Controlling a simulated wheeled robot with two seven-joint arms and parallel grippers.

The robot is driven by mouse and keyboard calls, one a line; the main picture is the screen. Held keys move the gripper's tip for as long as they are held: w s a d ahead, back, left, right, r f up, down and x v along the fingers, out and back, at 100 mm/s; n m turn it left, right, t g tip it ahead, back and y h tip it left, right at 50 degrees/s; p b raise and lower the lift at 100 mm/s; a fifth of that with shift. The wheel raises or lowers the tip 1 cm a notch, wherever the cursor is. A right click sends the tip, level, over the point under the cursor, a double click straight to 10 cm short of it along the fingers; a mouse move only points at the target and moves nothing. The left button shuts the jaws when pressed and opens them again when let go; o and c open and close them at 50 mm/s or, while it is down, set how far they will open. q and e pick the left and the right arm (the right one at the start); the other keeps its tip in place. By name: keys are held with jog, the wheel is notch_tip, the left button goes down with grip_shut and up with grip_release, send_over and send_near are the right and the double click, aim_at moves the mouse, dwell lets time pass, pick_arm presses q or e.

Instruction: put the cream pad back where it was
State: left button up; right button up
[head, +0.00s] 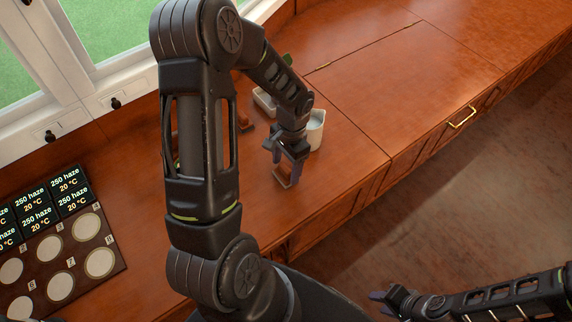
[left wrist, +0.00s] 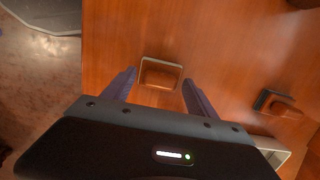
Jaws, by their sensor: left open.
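The cream pad (head: 282,176) is a pale, roughly square piece with a brown block on top. It lies on the red-brown wooden counter (head: 345,170), near its front edge. In the left wrist view the cream pad (left wrist: 160,74) shows between and beyond my left fingertips. My left gripper (head: 287,170) is open, pointing down over the pad, with nothing seen between its fingers (left wrist: 155,82). In the head view it partly hides the pad. My right gripper (head: 385,297) is low at the lower right, away from the counter; its jaw state is unclear.
A similar dark pad with a brown block (left wrist: 275,103) lies to the right in the left wrist view. A pale cup (head: 316,131) and a pale tray (head: 264,101) stand close behind my left gripper. A dark panel with cream discs (head: 100,262) lies left. The right counter is clear.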

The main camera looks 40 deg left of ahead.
pick_arm(q)
jog(key=shift+r, duration=0.25)
notch_tip(320, 180, up, 12)
jog(key=w+p, duration=0.1)
jog(key=p, duration=0.1)
jog(key=shift+w+d, duration=0.15)
jog(key=shift+f, duration=0.15)
dwell(0.4)
